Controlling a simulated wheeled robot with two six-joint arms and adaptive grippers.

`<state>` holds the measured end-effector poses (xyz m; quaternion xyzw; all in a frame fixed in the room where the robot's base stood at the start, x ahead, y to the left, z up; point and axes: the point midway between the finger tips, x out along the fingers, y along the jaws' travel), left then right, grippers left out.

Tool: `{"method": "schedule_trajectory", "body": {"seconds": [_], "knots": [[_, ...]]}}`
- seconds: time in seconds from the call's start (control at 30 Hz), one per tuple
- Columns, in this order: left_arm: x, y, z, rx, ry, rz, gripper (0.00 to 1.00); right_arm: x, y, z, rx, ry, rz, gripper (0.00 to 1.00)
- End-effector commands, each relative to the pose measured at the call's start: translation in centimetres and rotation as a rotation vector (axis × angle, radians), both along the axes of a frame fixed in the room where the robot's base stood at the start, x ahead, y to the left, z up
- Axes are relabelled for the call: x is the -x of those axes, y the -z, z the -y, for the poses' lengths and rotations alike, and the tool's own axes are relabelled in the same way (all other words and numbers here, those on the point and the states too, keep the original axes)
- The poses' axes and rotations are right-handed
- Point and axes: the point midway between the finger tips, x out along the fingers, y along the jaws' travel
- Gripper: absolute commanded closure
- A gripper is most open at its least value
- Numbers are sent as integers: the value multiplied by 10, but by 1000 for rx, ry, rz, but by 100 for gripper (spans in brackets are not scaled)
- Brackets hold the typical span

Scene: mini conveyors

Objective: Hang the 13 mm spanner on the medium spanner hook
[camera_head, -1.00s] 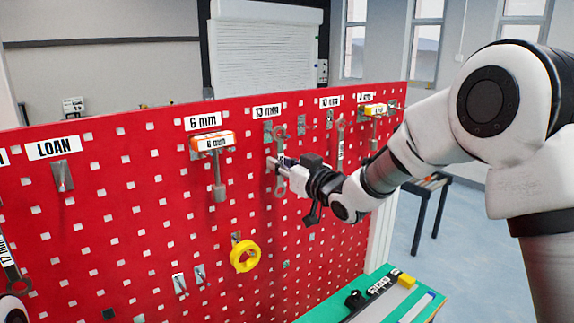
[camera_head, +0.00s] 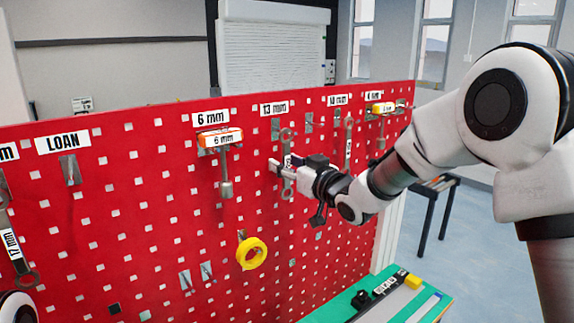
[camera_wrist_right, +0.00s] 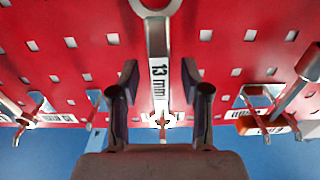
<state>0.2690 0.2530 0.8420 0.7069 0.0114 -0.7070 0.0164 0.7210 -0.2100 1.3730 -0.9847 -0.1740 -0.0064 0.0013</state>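The 13 mm spanner (camera_head: 287,162) is upright against the red pegboard, under the 13 mm label (camera_head: 274,108). Its upper end is beside the metal hook (camera_head: 276,128) there; I cannot tell whether it bears on the hook. My right gripper (camera_head: 288,170) is at the spanner's shank. In the right wrist view, the spanner's 13 mm shank (camera_wrist_right: 158,75) lies between the fingers of my right gripper (camera_wrist_right: 160,80), with a gap on each side, so it is open. The spanner's ring end is cut by that view's top edge. My left gripper is out of view.
A 6 mm T-handle tool (camera_head: 220,138) hangs to the left, a 10 mm spanner (camera_head: 348,145) to the right. A yellow tape roll (camera_head: 251,253) hangs below. A 17 mm spanner (camera_head: 10,240) is at far left. The LOAN hook (camera_head: 70,170) is empty. A green bench (camera_head: 335,310) stands lower right.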

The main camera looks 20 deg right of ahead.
Motion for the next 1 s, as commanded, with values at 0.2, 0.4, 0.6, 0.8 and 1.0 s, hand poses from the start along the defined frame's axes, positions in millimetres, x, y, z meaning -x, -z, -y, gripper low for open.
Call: {"method": "schedule_trajectory", "body": {"seconds": [0.2, 0.4, 0.6, 0.8, 1.0], "knots": [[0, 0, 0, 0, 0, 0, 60, 3, 0, 1, 0, 1, -1, 54], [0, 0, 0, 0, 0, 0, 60, 35, 0, 14, -5, 2, -2, 54], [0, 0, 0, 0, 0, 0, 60, 84, 0, 31, -6, 1, 0, 54], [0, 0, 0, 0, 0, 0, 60, 111, 1, 41, -2, 0, 0, 54], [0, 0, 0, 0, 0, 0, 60, 113, 2, 41, 0, -1, 0, 54]]}}
